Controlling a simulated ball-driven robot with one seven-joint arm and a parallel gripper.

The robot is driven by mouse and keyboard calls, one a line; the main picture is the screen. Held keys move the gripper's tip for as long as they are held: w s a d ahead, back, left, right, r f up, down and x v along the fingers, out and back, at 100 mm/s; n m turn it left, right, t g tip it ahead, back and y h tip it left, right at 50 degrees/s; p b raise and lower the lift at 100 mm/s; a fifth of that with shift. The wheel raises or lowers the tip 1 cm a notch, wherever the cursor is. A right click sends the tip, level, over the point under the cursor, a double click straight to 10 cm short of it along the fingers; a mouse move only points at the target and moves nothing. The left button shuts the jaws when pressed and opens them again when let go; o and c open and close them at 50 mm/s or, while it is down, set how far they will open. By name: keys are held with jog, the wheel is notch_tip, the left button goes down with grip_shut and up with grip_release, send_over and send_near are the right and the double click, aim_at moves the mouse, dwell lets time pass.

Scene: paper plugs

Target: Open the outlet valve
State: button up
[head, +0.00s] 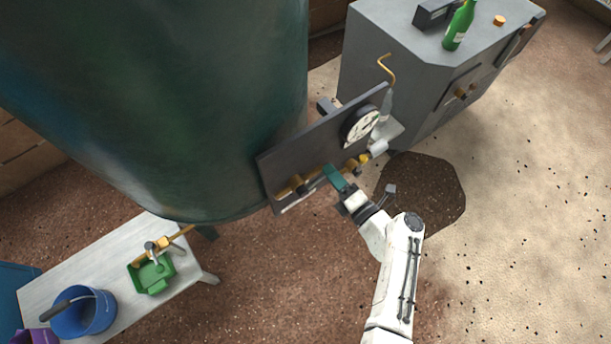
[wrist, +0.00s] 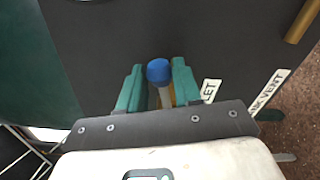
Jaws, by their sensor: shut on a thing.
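A dark panel (head: 285,160) is fixed in front of the big green tank (head: 190,100), with brass pipe fittings (head: 297,186) along its lower part. My gripper (head: 335,178) is at the lower middle of this panel. In the wrist view its teal fingers (wrist: 158,88) are shut on a valve lever with a blue round knob (wrist: 158,70), which sticks out at the fingertips. A white label ending in "LET" (wrist: 210,89) is just right of the fingers; its first letters are hidden. Most of the lever is hidden in the head view.
A round gauge (head: 361,125) is on the panel's right. A "VENT" label (wrist: 268,92) lies further right in the wrist view. A grey cabinet (head: 400,55) with a green bottle (head: 459,25) stands behind. A bench (head: 85,262) with a blue bucket (head: 84,318) is at lower left. The right floor is open.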

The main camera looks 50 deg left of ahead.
jog(key=shift+f+m, duration=0.3)
jog(key=shift+f+m+b, duration=0.4)
jog(key=shift+f+m, duration=0.5)
jog(key=shift+m, duration=0.3)
jog(key=o, duration=0.8)
jog(key=shift+w, duration=0.1)
jog(key=shift+r, duration=0.1)
